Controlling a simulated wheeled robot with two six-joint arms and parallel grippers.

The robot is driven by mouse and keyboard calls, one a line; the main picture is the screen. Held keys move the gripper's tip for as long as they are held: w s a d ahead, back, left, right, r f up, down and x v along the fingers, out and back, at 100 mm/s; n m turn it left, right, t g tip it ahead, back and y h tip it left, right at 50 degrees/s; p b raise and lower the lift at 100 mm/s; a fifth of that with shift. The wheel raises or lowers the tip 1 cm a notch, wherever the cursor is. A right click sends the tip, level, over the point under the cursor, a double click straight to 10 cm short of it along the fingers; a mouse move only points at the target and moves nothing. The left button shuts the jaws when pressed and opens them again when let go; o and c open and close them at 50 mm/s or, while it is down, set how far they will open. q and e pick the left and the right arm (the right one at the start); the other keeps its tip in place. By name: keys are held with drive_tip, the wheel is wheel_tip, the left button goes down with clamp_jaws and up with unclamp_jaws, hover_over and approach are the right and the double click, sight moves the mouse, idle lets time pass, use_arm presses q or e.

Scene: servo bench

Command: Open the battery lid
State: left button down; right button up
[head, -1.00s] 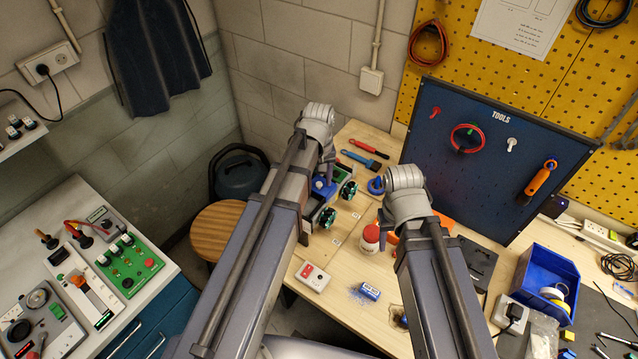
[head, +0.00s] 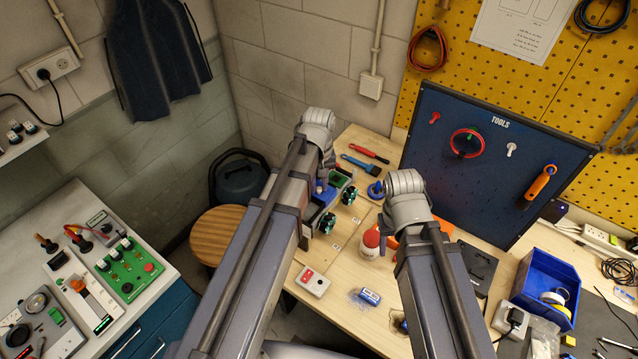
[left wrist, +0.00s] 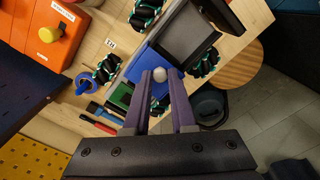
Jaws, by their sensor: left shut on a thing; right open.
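The wheeled vehicle has a blue body (left wrist: 140,67), a dark rectangular panel or tray (left wrist: 184,36) and dark green-black wheels (left wrist: 147,12). In the head view one wheel (head: 349,195) shows beside my left arm, which hides much of the body. A pale round knob (left wrist: 160,76) sits at the blue body's edge. My left gripper (left wrist: 160,80) is shut on this knob, with a purple finger on each side. I cannot tell whether the knob belongs to the battery lid.
A blue brush (head: 362,163) lies behind the vehicle. A blue bin (head: 545,280) is at the right. A wooden stool (head: 216,235) stands left of the bench.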

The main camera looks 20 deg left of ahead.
idle(0.8)
use_arm(q)
drive_tip(key=s, duration=0.2)
drive_tip(key=s+a, duration=0.1)
drive_tip(key=s, duration=0.1)
drive_tip(key=s+a, duration=0.1)
drive_tip(key=s, duration=0.1)
drive_tip(key=shift+s+a, duration=0.2)
drive_tip(key=shift+s, duration=0.15)
drive_tip(key=shift+w, duration=0.1)
drive_tip(key=c, duration=0.8)
unclamp_jaws()
drive_tip(key=shift+o, duration=0.2)
wheel_tip(320, 180, up, 8)
drive_tip(key=p, duration=0.7)
drive_tip(key=shift+p, duration=0.4)
